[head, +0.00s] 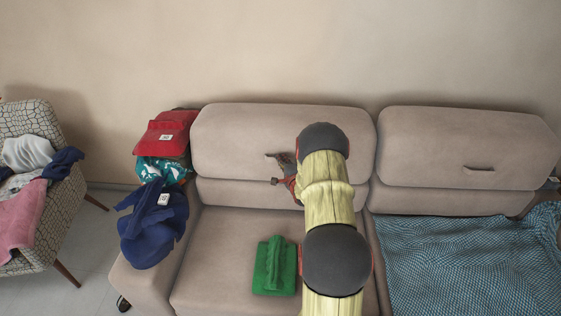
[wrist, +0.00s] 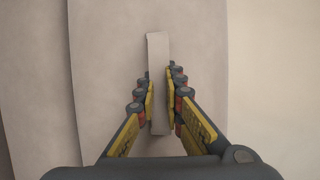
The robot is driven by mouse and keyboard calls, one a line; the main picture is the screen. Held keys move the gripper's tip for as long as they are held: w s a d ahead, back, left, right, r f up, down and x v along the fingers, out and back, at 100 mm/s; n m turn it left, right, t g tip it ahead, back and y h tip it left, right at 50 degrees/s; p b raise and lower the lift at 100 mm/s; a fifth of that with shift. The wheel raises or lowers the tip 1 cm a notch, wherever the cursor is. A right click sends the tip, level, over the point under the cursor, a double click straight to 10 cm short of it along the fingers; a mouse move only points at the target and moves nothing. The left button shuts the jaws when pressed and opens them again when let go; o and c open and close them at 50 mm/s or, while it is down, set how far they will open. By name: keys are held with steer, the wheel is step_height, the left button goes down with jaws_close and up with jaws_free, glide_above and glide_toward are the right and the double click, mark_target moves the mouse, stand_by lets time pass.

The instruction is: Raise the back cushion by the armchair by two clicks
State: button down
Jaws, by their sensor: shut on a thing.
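The back cushion by the armchair (head: 235,140) is the beige left one of two, upright on the sofa back. My arm covers part of its right half. My gripper (head: 278,170) is at the front of this cushion, small and partly hidden by my arm in the head view. In the wrist view my gripper (wrist: 160,82) has its fingers on both sides of a flat beige pull tab (wrist: 158,52) that sticks out from the cushion (wrist: 110,60). It is shut on this tab.
The right back cushion (head: 430,140) has a similar tab (head: 479,168). The patterned armchair (head: 50,222) holds clothes at far left. Red (head: 166,132), teal (head: 162,170) and blue (head: 152,225) clothes lie along the left armrest. A green folded garment (head: 273,268) lies on the seat, a blue blanket (head: 465,265) at right.

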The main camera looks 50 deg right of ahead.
steer(key=s+a+f, duration=0.2)
steer(key=s+a, duration=0.2)
steer(key=a, duration=0.1)
steer(key=shift+a+f+p, duration=0.15)
steer(key=shift+p, duration=0.3)
steer(key=shift+s, duration=0.15)
steer(key=c, duration=2.2)
jaws_free()
steer(key=shift+o, duration=0.2)
